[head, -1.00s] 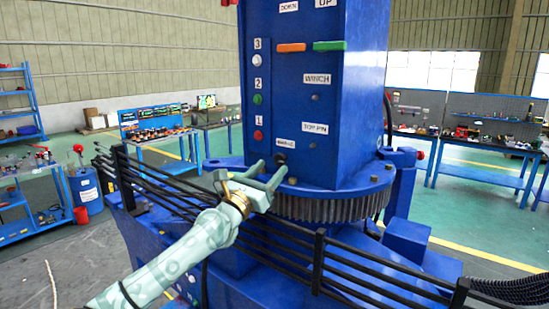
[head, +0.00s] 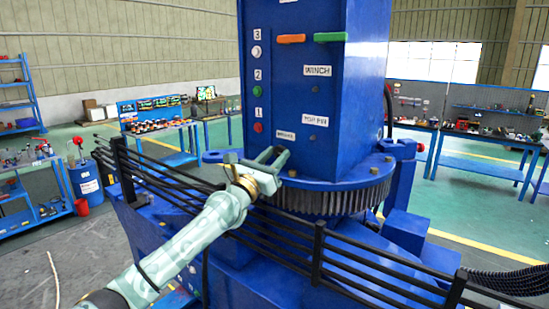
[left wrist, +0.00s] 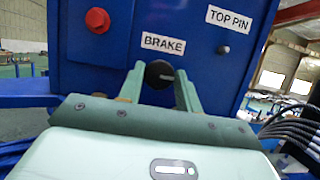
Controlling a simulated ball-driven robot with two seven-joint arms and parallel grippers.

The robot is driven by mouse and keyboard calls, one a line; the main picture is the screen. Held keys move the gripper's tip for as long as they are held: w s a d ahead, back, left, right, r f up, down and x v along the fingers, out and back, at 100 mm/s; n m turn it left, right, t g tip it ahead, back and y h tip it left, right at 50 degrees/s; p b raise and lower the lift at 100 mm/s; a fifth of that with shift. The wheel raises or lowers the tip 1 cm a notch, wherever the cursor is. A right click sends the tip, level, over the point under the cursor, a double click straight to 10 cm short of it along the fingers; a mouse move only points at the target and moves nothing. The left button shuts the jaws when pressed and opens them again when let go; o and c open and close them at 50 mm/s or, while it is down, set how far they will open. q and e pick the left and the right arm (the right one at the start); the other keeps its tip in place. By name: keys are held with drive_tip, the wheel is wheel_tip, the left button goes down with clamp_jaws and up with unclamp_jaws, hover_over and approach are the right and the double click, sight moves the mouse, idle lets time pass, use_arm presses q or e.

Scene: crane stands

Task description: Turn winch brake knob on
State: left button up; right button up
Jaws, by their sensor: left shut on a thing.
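The blue crane column (head: 300,85) stands in the middle of the head view. The dark round brake knob (left wrist: 158,73) is low on its face, below the white BRAKE label (left wrist: 163,44), which also shows in the head view (head: 285,135). My left gripper (head: 277,155) reaches in from the lower left to the column's base. In the left wrist view, the two green fingers (left wrist: 160,78) are on either side of the knob and shut on it. In the head view the fingers mostly hide the knob. My right gripper is in neither view.
A red button (left wrist: 97,20) is left of the BRAKE label, and a small TOP PIN knob (left wrist: 223,49) is to the right. Black railings (head: 320,245) run below my left arm. A toothed ring (head: 330,200) circles the column's base. Orange (head: 291,38) and green (head: 331,37) levers are higher up.

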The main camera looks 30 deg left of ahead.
use_arm(q)
drive_tip(key=m+h+b, duration=0.2)
drive_tip(key=m, duration=0.2)
drive_tip(key=m+g+h+b, duration=0.1)
drive_tip(key=m+h, duration=0.1)
drive_tip(key=m, duration=0.3)
drive_tip(key=shift+a+g+b, duration=0.2)
drive_tip(key=shift+g+b, duration=0.1)
drive_tip(key=shift+b, duration=0.05)
drive_tip(key=m+g+h+b, duration=0.1)
drive_tip(key=m, duration=0.3)
drive_tip(key=shift+h, duration=0.3)
drive_tip(key=shift+r+m+g, duration=0.1)
drive_tip(key=shift+m+g, duration=0.4)
drive_tip(key=shift+m, duration=0.5)
drive_tip(key=m+g+h, duration=0.1)
drive_tip(key=m, duration=0.2)
drive_tip(key=shift+r, duration=0.15)
drive_tip(key=m+g+p, duration=0.1)
drive_tip(key=m+p, duration=0.1)
drive_tip(key=m, duration=0.1)
drive_tip(key=shift+a, duration=0.1)
drive_tip(key=shift+m+g, duration=0.4)
drive_tip(key=shift+m, duration=0.1)
drive_tip(key=shift+y+p, duration=0.3)
